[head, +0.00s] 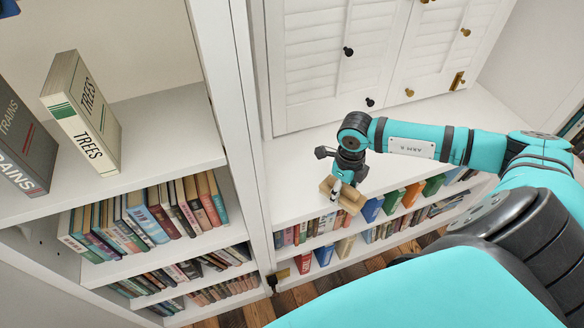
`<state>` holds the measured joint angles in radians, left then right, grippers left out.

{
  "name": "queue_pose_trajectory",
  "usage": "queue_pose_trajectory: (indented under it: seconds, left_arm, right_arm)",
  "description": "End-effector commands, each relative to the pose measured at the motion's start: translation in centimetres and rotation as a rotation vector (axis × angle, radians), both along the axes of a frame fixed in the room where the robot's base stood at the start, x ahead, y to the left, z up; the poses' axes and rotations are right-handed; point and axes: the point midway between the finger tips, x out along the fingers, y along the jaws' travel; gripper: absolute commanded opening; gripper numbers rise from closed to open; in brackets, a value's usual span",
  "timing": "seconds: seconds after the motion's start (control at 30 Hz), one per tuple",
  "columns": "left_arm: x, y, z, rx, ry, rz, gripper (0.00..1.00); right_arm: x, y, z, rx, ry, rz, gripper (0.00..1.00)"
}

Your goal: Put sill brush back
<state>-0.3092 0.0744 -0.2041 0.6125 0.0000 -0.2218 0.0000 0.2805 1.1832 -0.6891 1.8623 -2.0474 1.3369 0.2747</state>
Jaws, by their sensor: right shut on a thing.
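My right gripper (341,186) reaches in from the right and points down over the white ledge in front of the louvred cupboard. It is shut on a tan wooden piece, which looks like the sill brush (352,199). The fingers cover part of the brush, so its bristles cannot be made out clearly. The brush is near the front edge of the ledge; whether it touches the surface I cannot tell. My left gripper is not in view.
The white ledge (300,165) is mostly bare. A tall white bookcase (150,120) stands at left, with two large upright books, one titled "Trees" (95,105). Rows of books (375,208) fill the shelves below the ledge.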

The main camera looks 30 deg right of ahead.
Motion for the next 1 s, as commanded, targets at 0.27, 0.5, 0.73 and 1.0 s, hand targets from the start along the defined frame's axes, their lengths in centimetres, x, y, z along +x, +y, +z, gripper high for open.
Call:
queue_pose_trajectory:
  seconds: [0.27, 0.5, 0.73, 1.0]
  left_arm:
    - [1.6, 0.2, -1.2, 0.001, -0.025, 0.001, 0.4]
    - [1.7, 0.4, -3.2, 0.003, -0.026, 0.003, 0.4]
    - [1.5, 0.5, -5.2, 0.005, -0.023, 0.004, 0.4]
    - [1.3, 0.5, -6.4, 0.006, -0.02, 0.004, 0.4]
  right_arm:
    - [3.6, 1.0, -0.6, 0.002, -0.01, -0.109, 0.25]
    - [9.3, 4.0, -1.4, 0.002, -0.007, -0.106, 0.25]
    - [13.5, 6.0, -1.7, -0.002, -0.005, -0.105, 0.25]
    - [14.3, 6.5, -2.9, -0.004, -0.002, -0.103, 0.25]
